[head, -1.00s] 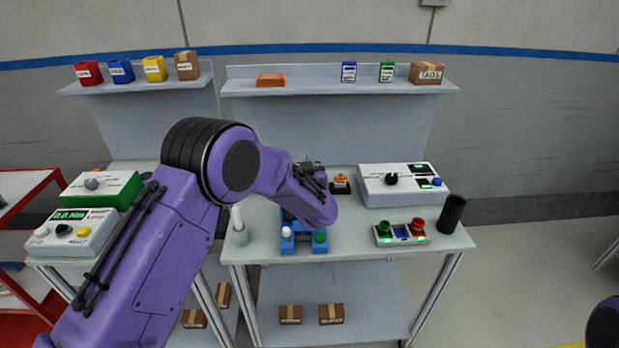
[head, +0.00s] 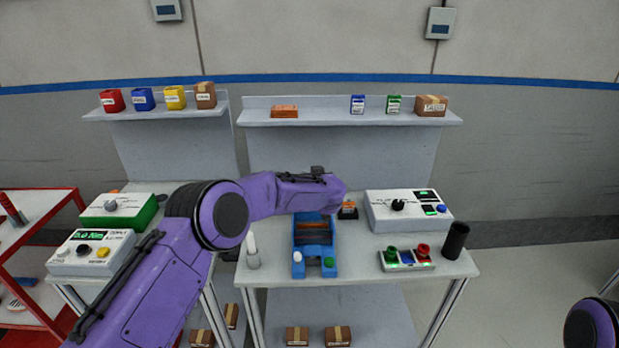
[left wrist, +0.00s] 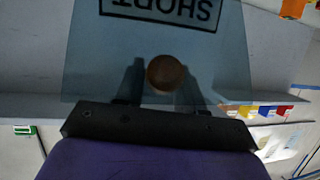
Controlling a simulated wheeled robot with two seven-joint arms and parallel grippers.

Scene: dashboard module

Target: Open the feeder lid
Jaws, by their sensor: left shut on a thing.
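The blue feeder (head: 314,262) stands on the middle table in the head view, and brownish contents show inside it. Its lid (left wrist: 222,50) is a see-through bluish plate marked SHORT, seen close up in the left wrist view, with a round brown knob (left wrist: 165,73). My left gripper (left wrist: 162,84) is shut on the knob, one dark finger on each side. In the head view my left arm reaches over the back of the feeder; the gripper's fingers and the lid cannot be made out there. My right gripper is out of view.
A white bottle (head: 252,252) stands left of the feeder. To the right are a small orange-topped item (head: 348,209), a white control box (head: 408,210), a button panel (head: 406,260) and a black cylinder (head: 455,240). A shelf (head: 330,118) hangs above.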

